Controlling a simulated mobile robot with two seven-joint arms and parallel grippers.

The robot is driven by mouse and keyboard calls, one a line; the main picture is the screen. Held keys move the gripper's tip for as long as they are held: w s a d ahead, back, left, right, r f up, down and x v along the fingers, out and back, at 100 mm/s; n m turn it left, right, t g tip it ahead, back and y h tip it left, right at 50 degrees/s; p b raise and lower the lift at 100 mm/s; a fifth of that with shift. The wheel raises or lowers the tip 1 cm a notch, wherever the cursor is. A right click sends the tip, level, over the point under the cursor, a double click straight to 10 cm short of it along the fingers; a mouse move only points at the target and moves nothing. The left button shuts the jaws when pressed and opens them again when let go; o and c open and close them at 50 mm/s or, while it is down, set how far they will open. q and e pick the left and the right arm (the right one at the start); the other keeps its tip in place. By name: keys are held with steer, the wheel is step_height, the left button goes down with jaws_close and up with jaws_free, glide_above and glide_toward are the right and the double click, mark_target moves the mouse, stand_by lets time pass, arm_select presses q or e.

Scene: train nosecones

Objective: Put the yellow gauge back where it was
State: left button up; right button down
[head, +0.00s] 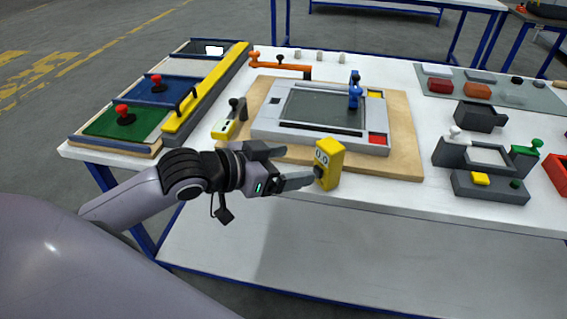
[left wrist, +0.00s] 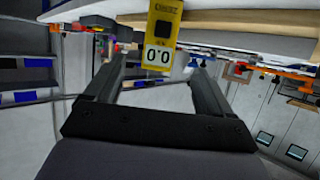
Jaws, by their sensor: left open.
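The yellow gauge (head: 328,165) stands upright near the front edge of the white table, at the front of the wooden board (head: 404,150). Its display shows zeros, and a dark knob is on its lower side. My left gripper (head: 300,165) is open and empty just left of the gauge, its fingers pointing at it. In the left wrist view, which looks upside down, the gauge (left wrist: 162,38) appears centred between the two fingertips (left wrist: 158,64), at or just beyond them. I cannot tell whether a finger touches it. My right gripper is not in view.
A grey frame (head: 264,123) with a dark panel and a blue clamp (head: 355,95) lies on the board. A yellow block with a dark handle (head: 226,128) is at its left. Green and blue trays with red knobs fill the table's left. A grey fixture (head: 490,188) stands right.

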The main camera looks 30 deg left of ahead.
arm_select(q)
steer(key=s+f+n+y, duration=0.1)
steer(key=s+f, duration=0.4)
steer(key=f, duration=0.3)
steer(key=s+f+n+g+y, duration=0.1)
steer(key=s+f, duration=0.4)
steer(key=f, duration=0.4)
steer(key=s+f+n+y, duration=0.1)
steer(key=s+f+y, duration=0.1)
steer(key=s+f, duration=0.3)
step_height(320, 180, down, 4)
steer(key=shift+s+d+r, duration=0.2)
steer(key=shift+s+d, duration=0.05)
steer(key=shift+s, duration=0.05)
